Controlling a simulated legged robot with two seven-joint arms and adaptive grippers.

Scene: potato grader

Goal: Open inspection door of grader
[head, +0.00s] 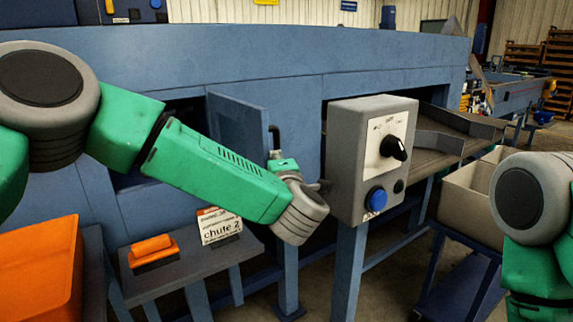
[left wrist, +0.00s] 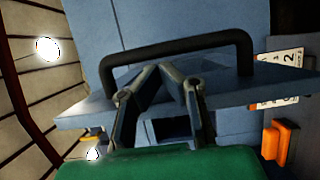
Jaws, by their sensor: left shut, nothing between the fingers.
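The inspection door (head: 237,122) of the blue grader (head: 300,60) stands swung outward, with a dark opening to its left. Its black handle (head: 274,138) is on the right side of the door. In the left wrist view the handle (left wrist: 180,48) arches across the blue door (left wrist: 85,112). My left gripper (left wrist: 163,70) is shut and empty, its fingertips together just below the handle's bar in that picture. Whether they touch it I cannot tell. In the head view the left wrist hides most of the gripper (head: 281,162). My right gripper is out of view.
A grey control box (head: 345,155) with a black knob and blue button stands just right of my left wrist. Below are a grey shelf with an orange-handled brush (head: 152,248) and a chute 2 sign (head: 219,227). An orange bin (head: 40,262) is at left.

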